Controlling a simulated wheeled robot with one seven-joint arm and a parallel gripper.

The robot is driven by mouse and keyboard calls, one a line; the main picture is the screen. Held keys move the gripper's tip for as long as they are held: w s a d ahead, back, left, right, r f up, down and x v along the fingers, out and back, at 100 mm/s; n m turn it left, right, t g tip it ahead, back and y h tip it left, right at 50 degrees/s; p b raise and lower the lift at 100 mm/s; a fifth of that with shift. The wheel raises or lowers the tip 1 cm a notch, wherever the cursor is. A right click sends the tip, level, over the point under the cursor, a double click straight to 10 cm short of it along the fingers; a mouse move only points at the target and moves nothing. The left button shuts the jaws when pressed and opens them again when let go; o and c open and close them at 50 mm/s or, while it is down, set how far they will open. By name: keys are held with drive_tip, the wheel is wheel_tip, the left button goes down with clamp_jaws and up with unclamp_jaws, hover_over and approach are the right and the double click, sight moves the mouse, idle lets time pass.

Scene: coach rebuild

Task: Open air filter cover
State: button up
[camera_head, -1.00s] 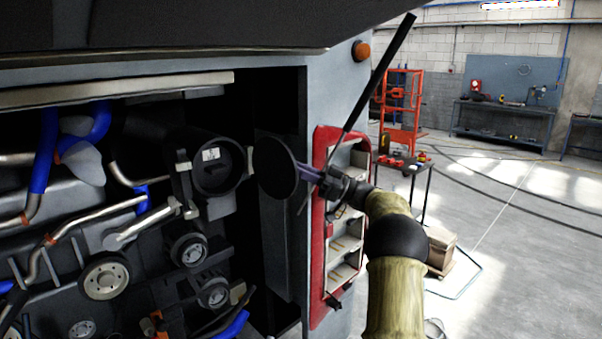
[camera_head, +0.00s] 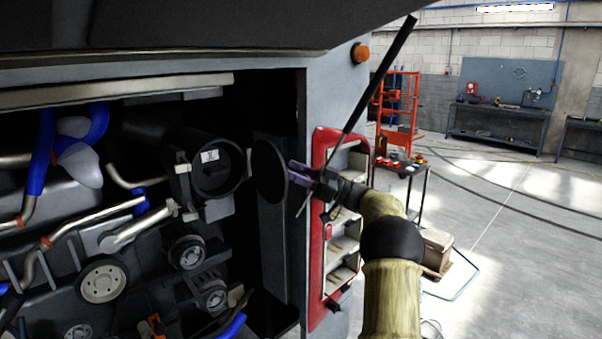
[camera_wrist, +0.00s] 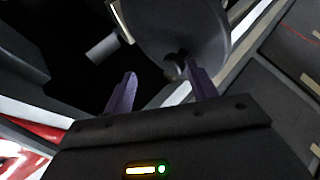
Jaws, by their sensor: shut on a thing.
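The air filter cover (camera_head: 269,173) is a dark round disc standing open to the right of the round filter housing (camera_head: 217,172), whose mouth is uncovered. A narrow hinge piece (camera_head: 249,163) shows between them. My gripper (camera_head: 293,172) with its purple fingers is at the cover's right-hand face and is shut on the cover. In the wrist view the cover (camera_wrist: 185,30) fills the upper middle, with a small knob (camera_wrist: 174,68) close to the right finger. The fingers (camera_wrist: 163,88) stand apart in that view; the exact contact is hard to see.
A red-framed panel with shelves (camera_head: 320,240) is just right of the bay, close behind my arm. A black strut (camera_head: 380,85) slants up past the gripper. Pulleys (camera_head: 187,252) and pipes fill the engine bay. Open floor lies to the right.

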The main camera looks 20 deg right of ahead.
drive_tip(key=b+v, duration=0.5)
drive_tip(key=v, duration=1.2)
drive_tip(key=shift+d+b, duration=0.2)
drive_tip(key=shift+b, duration=0.2)
drive_tip(key=shift+s, duration=0.1)
